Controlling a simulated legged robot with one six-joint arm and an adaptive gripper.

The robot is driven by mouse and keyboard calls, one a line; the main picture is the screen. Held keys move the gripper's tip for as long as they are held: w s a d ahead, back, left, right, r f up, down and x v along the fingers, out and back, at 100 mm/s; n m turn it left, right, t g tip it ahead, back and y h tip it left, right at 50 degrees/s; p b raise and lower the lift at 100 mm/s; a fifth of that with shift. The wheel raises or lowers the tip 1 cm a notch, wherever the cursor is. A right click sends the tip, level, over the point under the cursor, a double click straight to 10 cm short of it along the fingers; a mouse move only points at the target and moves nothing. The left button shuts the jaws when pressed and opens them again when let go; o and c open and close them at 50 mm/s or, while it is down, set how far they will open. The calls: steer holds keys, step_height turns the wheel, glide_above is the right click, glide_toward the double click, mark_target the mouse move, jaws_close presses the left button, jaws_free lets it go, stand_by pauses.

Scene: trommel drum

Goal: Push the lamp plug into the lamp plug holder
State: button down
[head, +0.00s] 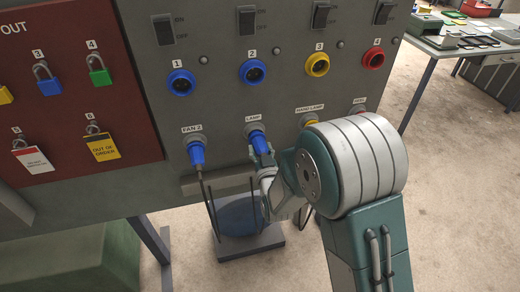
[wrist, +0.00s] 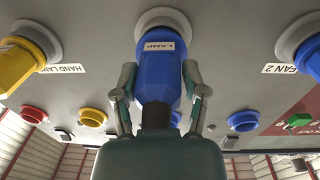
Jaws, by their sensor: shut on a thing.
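The blue lamp plug (head: 260,143) is at the grey panel under the LAMP label, its front end at the round grey lamp plug holder (head: 254,128). In the wrist view the plug (wrist: 159,72) carries a LAMP label and points at the pale holder ring (wrist: 165,17). The plug covers most of the holder's opening, so I cannot tell how deep it sits. My gripper (wrist: 158,88) is shut on the plug, one finger on each side. In the head view my gripper (head: 266,163) is partly hidden behind my arm.
The blue FAN 2 plug (head: 197,153) sits to the left with a cable hanging down. The yellow hand lamp plug (wrist: 22,60) is on the other side, partly hidden by my arm in the head view. Numbered sockets (head: 254,71) and switches are above. Padlocks (head: 98,70) hang on a red board.

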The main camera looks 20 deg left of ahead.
steer(key=shift+w+a, duration=0.15)
steer(key=shift+w, duration=0.15)
stand_by(0.8)
steer(key=shift+c, duration=0.2)
jaws_free()
steer(key=v, duration=1.2)
steer(key=shift+w, duration=0.1)
